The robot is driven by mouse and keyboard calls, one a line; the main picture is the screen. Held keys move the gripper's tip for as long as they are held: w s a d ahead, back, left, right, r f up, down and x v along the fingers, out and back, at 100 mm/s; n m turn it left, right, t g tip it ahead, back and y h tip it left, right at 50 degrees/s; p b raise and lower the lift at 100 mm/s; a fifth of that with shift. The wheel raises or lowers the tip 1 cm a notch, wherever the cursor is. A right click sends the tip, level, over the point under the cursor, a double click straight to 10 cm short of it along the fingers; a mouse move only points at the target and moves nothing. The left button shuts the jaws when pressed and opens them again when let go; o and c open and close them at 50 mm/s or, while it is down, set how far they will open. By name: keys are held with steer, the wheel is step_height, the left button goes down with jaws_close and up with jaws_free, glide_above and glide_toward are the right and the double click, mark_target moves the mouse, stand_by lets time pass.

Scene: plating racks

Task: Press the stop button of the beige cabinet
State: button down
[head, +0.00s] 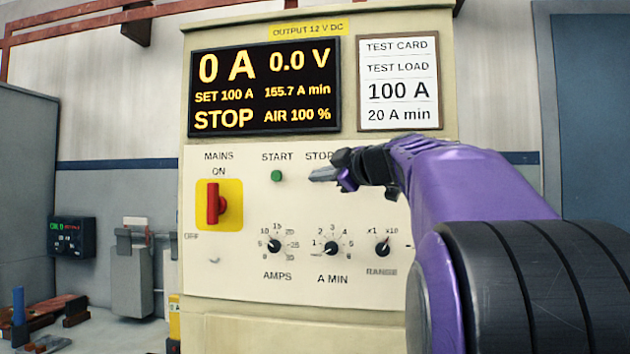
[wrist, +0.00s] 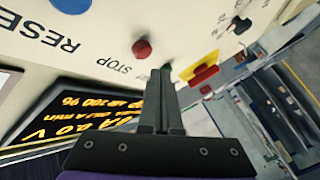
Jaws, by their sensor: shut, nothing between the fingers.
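The beige cabinet (head: 300,309) stands ahead with its panel facing me. Its red stop button (wrist: 142,49) shows clear in the wrist view, beside the STOP lettering; in the head view my gripper hides it. My gripper (head: 314,176) is shut and empty, its tips in front of the panel below the STOP label. In the wrist view the closed fingers (wrist: 161,80) end beside the red button, near the green start button (head: 277,176). I cannot tell whether the tips touch the panel. The display (head: 265,86) reads STOP, 0 A and 0.0 V.
A red mains switch (head: 217,203) on a yellow plate sits left of the start button. Several black knobs (head: 331,247) line the panel below. A blue button (wrist: 70,4) lies by RESET in the wrist view. A test card (head: 398,83) hangs beside the display.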

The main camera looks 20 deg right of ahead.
steer(key=s+a, duration=0.1)
steer(key=s+a+b, duration=0.1)
steer(key=s, duration=0.1)
steer(key=shift+s, duration=0.15)
stand_by(0.6)
